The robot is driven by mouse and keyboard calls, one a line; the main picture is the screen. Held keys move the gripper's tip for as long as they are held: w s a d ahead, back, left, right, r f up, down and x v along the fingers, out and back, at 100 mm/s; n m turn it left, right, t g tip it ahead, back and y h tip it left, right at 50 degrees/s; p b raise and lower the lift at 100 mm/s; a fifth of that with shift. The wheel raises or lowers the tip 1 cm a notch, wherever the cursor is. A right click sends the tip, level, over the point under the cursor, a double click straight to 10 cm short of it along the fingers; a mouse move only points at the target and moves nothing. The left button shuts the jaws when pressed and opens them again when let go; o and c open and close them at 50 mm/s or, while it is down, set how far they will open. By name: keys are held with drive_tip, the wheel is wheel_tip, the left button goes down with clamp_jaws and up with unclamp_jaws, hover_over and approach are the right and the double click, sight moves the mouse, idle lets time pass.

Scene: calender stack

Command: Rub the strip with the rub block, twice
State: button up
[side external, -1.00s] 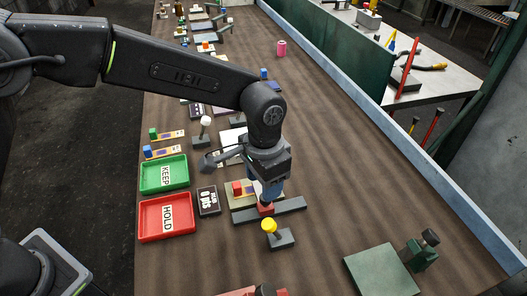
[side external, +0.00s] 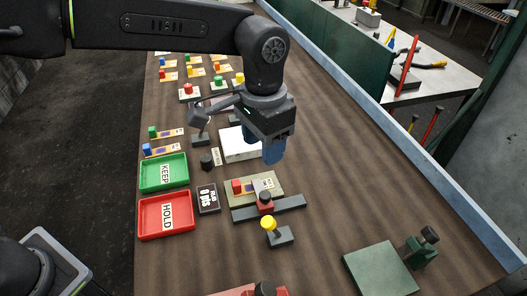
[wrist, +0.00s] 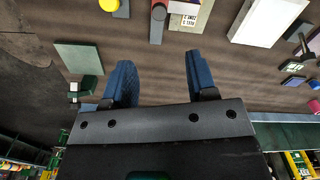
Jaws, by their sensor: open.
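My gripper (side external: 272,157) has blue fingers, is open and empty, and hangs above the table beyond the pad, apart from the rub block.
A yellow-knobbed tool (side external: 280,236) stands just in front of the bar. A white block (side external: 236,152) stands behind.

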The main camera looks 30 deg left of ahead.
sight(265, 195)
wheel_tip(265, 195, down, 14)
drive_tip(key=n, duration=1.1)
drive_tip(key=shift+w+d+n, duration=0.1)
drive_tip(key=shift+d+n, duration=0.05)
drive_tip(key=shift+n, duration=0.15)
drive_tip(key=shift+c, duration=0.3)
drive_tip(key=shift+r, duration=0.1)
clamp_jaws()
